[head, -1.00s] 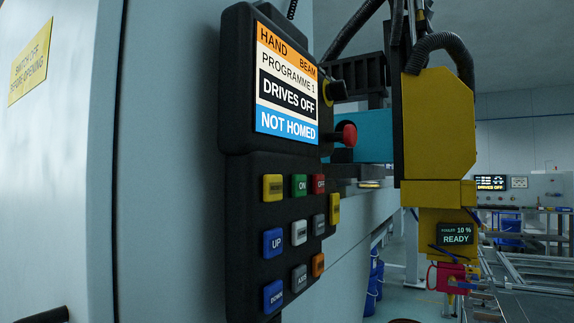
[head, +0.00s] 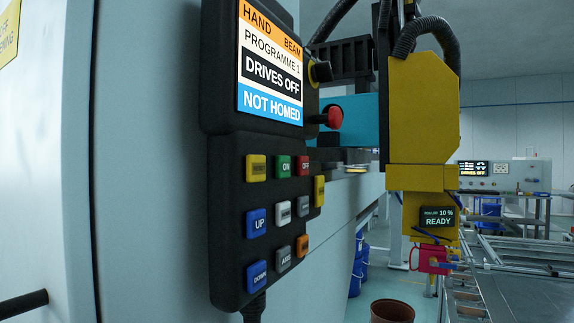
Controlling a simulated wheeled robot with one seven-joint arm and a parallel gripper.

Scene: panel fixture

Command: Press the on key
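The green ON key (head: 283,167) is in the top row of the black hand pendant (head: 226,225), between a yellow key (head: 256,168) and the red OFF key (head: 305,166). Nothing covers it. The pendant hangs beside the grey cabinet and is seen at a slant. Its screen (head: 270,65) reads HAND BEAM, PROGRAMME 1, DRIVES OFF, NOT HOMED. My gripper is not in view.
A red knob (head: 329,116) and a dark rotary knob (head: 320,72) stick out at the pendant's right edge. A grey cabinet (head: 35,160) fills the left. A yellow machine head (head: 423,110) stands behind at right. A brown bin (head: 392,311) is on the floor.

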